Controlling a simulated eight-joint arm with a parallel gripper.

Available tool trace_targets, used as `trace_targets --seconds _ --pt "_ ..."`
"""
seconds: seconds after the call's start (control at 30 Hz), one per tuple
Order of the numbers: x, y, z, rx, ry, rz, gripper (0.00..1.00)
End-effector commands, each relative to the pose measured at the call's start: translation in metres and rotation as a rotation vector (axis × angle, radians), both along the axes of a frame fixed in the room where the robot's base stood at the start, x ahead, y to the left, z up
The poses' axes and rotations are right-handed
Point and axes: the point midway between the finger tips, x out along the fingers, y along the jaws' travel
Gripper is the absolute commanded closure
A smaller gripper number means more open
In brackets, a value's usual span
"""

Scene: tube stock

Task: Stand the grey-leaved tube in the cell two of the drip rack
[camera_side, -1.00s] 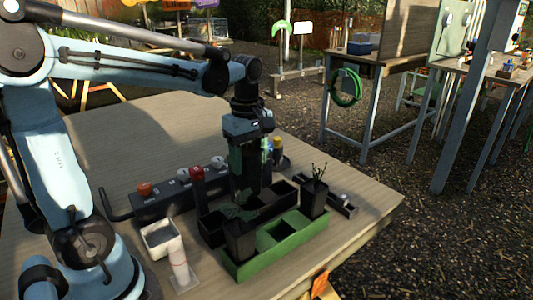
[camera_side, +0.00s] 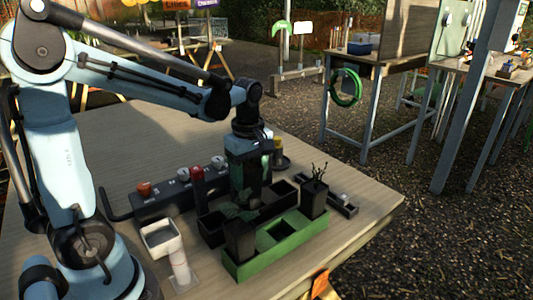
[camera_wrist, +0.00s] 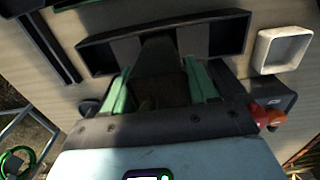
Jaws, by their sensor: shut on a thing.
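My gripper (camera_side: 246,196) points down over the middle of a black compartment rack (camera_side: 210,228) in the side view. In the wrist view its green fingers (camera_wrist: 160,90) are shut on a dark tube (camera_wrist: 160,70). No cell numbers are legible.
A white pot (camera_side: 160,238) and a pale cylinder (camera_side: 181,268) stand left of the racks. A black strip with red and white knobs (camera_side: 160,202) lies behind. A narrow black tray (camera_side: 343,205) lies right. The table's front edge is close to the green rack.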

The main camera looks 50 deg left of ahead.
Motion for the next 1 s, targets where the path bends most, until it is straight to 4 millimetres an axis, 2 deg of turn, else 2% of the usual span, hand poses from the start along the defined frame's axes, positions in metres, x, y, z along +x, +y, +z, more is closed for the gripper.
trace_targets --seconds 0.5,1.0 --pt "0.000 0.000 -0.022 0.000 0.001 0.000 0.78" --pt "0.000 0.000 -0.028 0.000 0.001 0.000 0.78"
